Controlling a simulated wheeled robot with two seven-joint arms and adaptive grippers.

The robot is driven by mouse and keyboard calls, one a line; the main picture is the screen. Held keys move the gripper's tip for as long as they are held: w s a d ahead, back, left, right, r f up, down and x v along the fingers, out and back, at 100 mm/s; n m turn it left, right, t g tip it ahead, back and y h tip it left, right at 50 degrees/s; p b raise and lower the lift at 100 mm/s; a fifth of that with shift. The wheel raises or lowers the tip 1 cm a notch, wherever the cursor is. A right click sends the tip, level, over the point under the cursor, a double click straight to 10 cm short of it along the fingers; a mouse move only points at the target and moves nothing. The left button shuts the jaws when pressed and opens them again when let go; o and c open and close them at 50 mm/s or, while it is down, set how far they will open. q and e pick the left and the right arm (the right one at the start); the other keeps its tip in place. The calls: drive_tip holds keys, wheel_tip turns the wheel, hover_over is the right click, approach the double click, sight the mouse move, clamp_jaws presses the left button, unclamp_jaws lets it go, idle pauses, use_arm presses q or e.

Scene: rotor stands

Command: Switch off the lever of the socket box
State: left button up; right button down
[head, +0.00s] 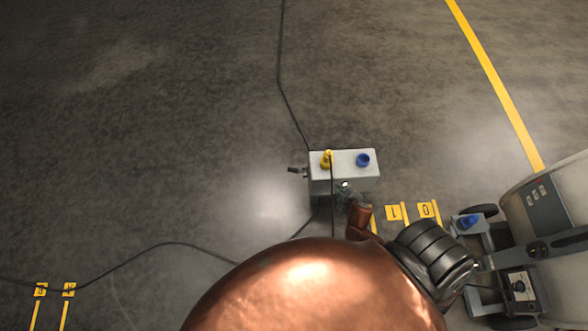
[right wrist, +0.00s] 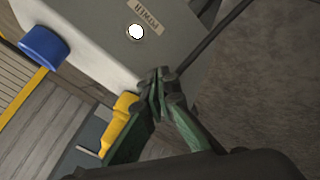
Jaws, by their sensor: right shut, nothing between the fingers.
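The socket box (head: 345,171) is a pale grey box on the floor near the middle of the head view. A yellow plug (head: 326,160) and a blue socket (head: 363,160) are on its top. A small dark lever-like part (head: 297,170) sticks out at its left end. My left gripper is not in view.
A black cable (head: 281,75) runs up the floor from the box. Another cable (head: 172,243) crosses the floor at left. A grey machine (head: 550,220) with control panels stands at right. Yellow floor lines and numbers lie nearby. Floor left of the box is mostly clear.

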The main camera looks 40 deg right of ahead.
drive_tip(key=w+r+n+t+b, duration=0.2)
drive_tip(key=w+r+t, duration=0.1)
drive_tip(key=w+r, duration=0.6)
drive_tip(key=w+a+r+n+y+b, duration=0.1)
drive_tip(key=w+a+r+n+y, duration=0.25)
drive_tip(key=a+n, duration=0.3)
drive_tip(key=w+a+r+n+y+b, duration=0.2)
drive_tip(key=w+a+r+n+y, duration=0.1)
drive_tip(key=w+a+n+y, duration=0.4)
drive_tip(key=s+d+f+n+g+h, duration=0.1)
drive_tip(key=s+d+f+n, duration=0.1)
drive_tip(key=d, duration=0.1)
drive_tip(key=s+d+f+n+g+h, duration=0.2)
drive_tip(key=f, duration=0.1)
drive_tip(key=s+d+f+n+g+h+b, duration=0.1)
drive_tip(key=s+d+f+n+g, duration=0.1)
drive_tip(key=d+f+n, duration=0.1)
drive_tip(key=shift+d+h, duration=0.35)
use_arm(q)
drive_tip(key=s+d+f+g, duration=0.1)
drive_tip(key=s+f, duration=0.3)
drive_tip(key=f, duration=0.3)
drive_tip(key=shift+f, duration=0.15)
